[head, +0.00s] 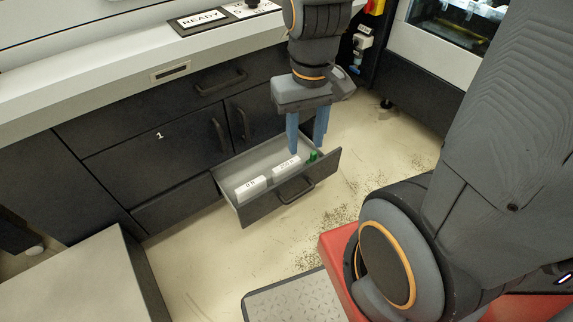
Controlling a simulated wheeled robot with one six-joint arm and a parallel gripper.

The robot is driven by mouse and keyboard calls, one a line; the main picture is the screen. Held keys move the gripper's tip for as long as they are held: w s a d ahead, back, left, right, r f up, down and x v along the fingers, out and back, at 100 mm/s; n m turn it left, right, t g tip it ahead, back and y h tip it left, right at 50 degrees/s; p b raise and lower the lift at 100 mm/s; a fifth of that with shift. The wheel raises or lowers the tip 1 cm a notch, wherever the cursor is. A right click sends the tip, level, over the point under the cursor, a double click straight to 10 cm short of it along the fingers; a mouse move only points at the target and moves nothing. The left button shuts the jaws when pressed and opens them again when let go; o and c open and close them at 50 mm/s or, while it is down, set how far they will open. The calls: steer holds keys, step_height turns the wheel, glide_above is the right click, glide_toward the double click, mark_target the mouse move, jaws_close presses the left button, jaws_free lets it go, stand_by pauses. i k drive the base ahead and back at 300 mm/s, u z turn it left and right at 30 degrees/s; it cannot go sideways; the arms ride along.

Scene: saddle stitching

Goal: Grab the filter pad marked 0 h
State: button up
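A white filter pad (251,187) with a short label that looks like "0 h" lies at the left end of the open drawer (262,213). A second white pad (287,166) with a longer label, too small to read surely, lies to its right. My gripper (306,149) points down over the right part of the drawer, up and to the right of the left pad. Its two blue fingers are apart, with nothing seen between them. The left fingertip appears close to the second pad; whether it touches cannot be told.
A small green object (313,156) sits at the drawer's right end. The drawer's front panel with its handle (295,191) faces the open floor (200,257). Dark cabinets (160,150) stand behind. A grey box-like unit (75,275) is at lower left.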

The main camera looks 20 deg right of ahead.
mark_target(249, 189)
steer(key=z, duration=0.5)
steer(key=k, duration=1.1)
steer(key=u, duration=0.65)
steer(key=i, duration=1.35)
steer(key=z, duration=0.2)
